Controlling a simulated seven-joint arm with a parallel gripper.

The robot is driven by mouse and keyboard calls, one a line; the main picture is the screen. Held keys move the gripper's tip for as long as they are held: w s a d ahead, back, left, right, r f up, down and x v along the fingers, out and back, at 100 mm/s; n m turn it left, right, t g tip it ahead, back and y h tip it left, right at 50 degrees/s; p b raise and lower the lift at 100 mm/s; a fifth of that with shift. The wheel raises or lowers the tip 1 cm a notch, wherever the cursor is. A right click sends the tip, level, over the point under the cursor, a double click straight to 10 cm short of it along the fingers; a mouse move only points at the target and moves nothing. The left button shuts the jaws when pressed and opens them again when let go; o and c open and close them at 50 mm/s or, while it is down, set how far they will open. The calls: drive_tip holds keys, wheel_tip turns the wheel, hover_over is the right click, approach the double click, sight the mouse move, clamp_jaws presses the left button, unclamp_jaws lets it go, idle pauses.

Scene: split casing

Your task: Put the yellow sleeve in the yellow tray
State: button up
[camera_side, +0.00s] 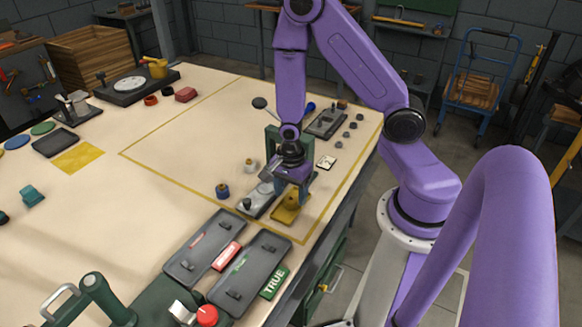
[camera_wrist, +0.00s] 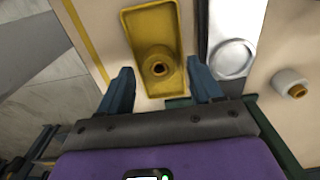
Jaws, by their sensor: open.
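The yellow tray (camera_wrist: 148,22) lies under my gripper in the wrist view and shows below it in the side view (camera_side: 287,214). The yellow sleeve (camera_wrist: 157,57), a short round piece with a dark hole, stands inside the near end of the tray. My gripper (camera_wrist: 160,72) is open, with one blue finger on each side of the sleeve and a gap to it on both sides. In the side view my gripper (camera_side: 292,190) is low over the tray, and the sleeve is hard to make out there.
A silver-grey tray (camera_wrist: 234,22) lies right beside the yellow one. A white piece with a brass centre (camera_wrist: 290,83) stands farther right. A dark blue piece (camera_side: 222,191) stands on the table, and two dark grey trays (camera_side: 204,243) lie near its front edge.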

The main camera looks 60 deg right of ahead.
sight(291, 199)
drive_tip(key=shift+r, duration=5.6)
drive_tip(key=s+a+r+n, duration=0.4)
drive_tip(key=s+n, duration=0.3)
drive_tip(key=n, duration=0.8)
drive_tip(key=s+a+r+n, duration=0.5)
drive_tip(key=s+n, duration=0.3)
drive_tip(key=n, duration=0.7)
drive_tip(key=shift+r+n, duration=0.3)
drive_tip(key=shift+r, duration=0.2)
